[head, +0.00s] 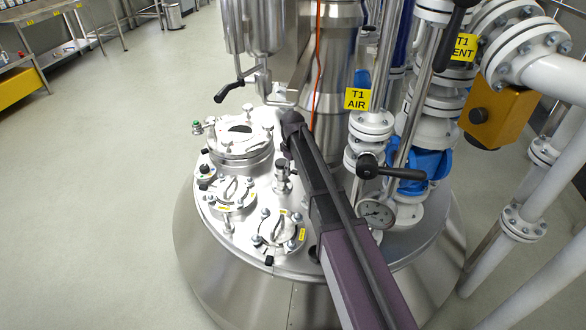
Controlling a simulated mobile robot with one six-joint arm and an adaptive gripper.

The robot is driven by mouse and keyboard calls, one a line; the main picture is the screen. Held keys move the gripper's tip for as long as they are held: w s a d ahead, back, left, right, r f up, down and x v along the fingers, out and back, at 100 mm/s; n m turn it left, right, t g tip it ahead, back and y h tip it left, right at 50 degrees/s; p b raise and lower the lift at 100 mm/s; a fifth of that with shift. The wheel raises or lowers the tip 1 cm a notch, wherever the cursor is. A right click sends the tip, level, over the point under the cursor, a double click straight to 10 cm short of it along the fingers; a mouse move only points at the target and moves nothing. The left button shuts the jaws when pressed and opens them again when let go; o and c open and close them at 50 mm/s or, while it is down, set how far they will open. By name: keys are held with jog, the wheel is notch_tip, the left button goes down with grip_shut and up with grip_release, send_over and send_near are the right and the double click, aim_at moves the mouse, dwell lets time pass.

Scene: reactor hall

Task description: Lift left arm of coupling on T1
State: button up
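The T1 vessel top (225,250) is a round shiny steel lid crowded with fittings. A yellow label "T1 AIR" (356,99) hangs by a white flanged pipe (371,126). A small upright metal fitting (283,176) stands on the lid, left of my arm; I cannot tell whether it is the coupling or make out its arms. My dark arm reaches from the bottom right up across the lid and ends in a dark rounded joint near the round manway. My gripper's fingers do not show, and the arm hides part of the lid behind it.
A round manway (240,146) and two small clamped hatches (232,192) (281,231) crowd the lid. A black-handled valve (390,170) and a gauge (376,212) stand right of my arm. An orange cable (318,50) hangs behind. Open floor (110,170) lies left.

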grip_shut()
jog(key=shift+s+r, duration=0.1)
jog(key=shift+s+d+r+t+y+p, duration=0.2)
jog(key=shift+r+t+y+p, duration=0.2)
jog(key=shift+t+y, duration=0.25)
jog(key=shift+r+t+y, duration=0.5)
jog(key=shift+t+y, duration=0.15)
jog(key=shift+y, duration=0.3)
jog(key=shift+w, duration=0.1)
jog(key=shift+o, duration=1.9)
grip_release()
jog(key=shift+f, duration=0.1)
